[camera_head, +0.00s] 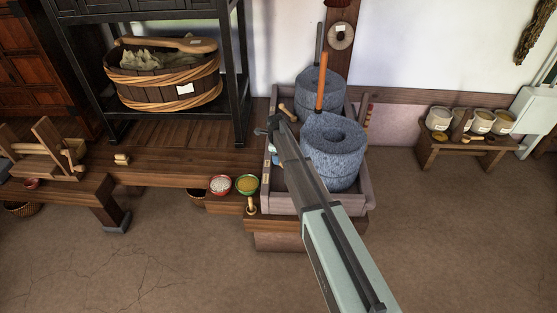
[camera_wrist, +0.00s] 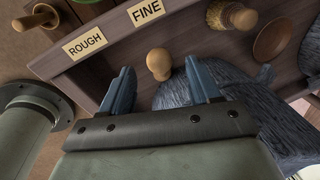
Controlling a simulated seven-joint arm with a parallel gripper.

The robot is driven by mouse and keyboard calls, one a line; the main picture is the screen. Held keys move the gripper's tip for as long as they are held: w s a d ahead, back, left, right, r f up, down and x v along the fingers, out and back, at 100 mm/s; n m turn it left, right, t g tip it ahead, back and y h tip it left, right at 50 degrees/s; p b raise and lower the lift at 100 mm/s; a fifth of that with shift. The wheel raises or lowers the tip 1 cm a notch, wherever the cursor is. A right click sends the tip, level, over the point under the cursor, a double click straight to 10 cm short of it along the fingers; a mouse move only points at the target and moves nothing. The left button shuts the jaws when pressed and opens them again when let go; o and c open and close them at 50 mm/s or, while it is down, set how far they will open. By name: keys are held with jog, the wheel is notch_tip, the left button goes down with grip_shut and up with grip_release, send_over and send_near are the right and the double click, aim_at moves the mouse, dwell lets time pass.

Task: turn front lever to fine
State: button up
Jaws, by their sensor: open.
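In the wrist view, a round wooden lever knob (camera_wrist: 159,63) sits beside the stone (camera_wrist: 250,90). The FINE label (camera_wrist: 146,11) is above it in the picture, and the ROUGH label (camera_wrist: 85,43) is to its left. My gripper (camera_wrist: 160,68) is open, with one blue finger on either side of the knob in the picture. Contact cannot be told. In the head view my gripper (camera_head: 267,126) is at the tray's left side, and my arm hides part of the tray.
A rear quern (camera_head: 320,92) stands behind, with a wooden knob (camera_head: 287,112) near it. In the wrist view a brush (camera_wrist: 232,16) and a round wooden piece (camera_wrist: 272,38) lie past the fingers. Two bowls (camera_head: 221,185) (camera_head: 247,185) stand left of the tray.

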notch_tip(320, 180, up, 8)
jog(key=s, duration=0.1)
jog(key=shift+s+a+r, duration=0.15)
jog(key=shift+s, duration=0.15)
dwell(0.4)
jog(key=s+d+f+n+g, duration=0.3)
jog(key=s+d+f+n, duration=0.3)
jog(key=s, duration=1.5)
jog(key=s+d+f+n+g, duration=0.3)
jog(key=s+d+f+n, duration=0.4)
jog(key=s+f, duration=0.6)
jog(key=s+d+f+n+g, duration=0.3)
jog(key=s+d+f+n, duration=0.4)
jog(key=s, duration=2.2)
notch_tip(320, 180, down, 4)
jog(key=shift+s+d+r, duration=0.2)
jog(key=shift+d+r, duration=0.05)
jog(key=shift+d, duration=0.5)
